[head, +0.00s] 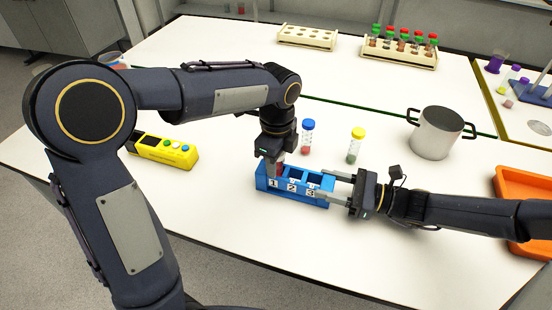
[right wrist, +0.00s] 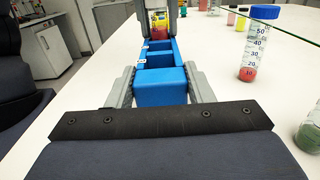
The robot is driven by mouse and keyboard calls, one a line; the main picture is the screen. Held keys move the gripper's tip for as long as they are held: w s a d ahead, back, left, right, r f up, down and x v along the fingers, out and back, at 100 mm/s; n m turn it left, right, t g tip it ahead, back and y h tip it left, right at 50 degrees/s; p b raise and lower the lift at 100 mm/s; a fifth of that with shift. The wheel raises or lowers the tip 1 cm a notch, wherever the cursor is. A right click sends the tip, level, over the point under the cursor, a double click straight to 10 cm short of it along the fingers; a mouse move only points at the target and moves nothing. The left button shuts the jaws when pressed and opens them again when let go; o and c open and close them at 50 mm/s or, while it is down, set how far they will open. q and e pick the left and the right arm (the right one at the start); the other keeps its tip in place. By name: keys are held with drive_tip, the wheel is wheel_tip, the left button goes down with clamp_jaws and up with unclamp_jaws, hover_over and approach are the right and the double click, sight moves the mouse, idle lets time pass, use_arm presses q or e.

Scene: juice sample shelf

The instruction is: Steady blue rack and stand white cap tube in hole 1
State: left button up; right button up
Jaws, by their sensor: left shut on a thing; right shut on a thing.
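The blue rack (head: 292,190) stands on the white table, its front marked 1, 2 and 3. My right gripper (head: 340,188) is shut on the rack's right end, with one finger along each side; the right wrist view shows the rack (right wrist: 160,92) between the fingers. My left gripper (head: 277,160) points down over hole 1, shut on a tube with red contents (head: 281,171). The tube's cap is hidden by the gripper. The tube looks upright; its lower end is at hole 1, but I cannot tell how deep. Holes 2 and 3 look empty.
A blue-capped tube (head: 307,136) and a yellow-capped tube (head: 355,145) stand behind the rack. A yellow box with buttons (head: 164,150) lies left. A metal pot (head: 437,133) and orange tray (head: 508,183) are right. Tube racks stand at the back. The table in front is clear.

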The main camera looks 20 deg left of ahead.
use_arm(q)
drive_tip(key=shift+f, duration=0.15)
drive_tip(key=o, duration=1.2)
drive_tip(key=shift+s+f, duration=0.15)
wheel_tip(320, 180, up, 13)
drive_tip(key=shift+d+f, duration=0.1)
drive_tip(key=shift+f, duration=0.1)
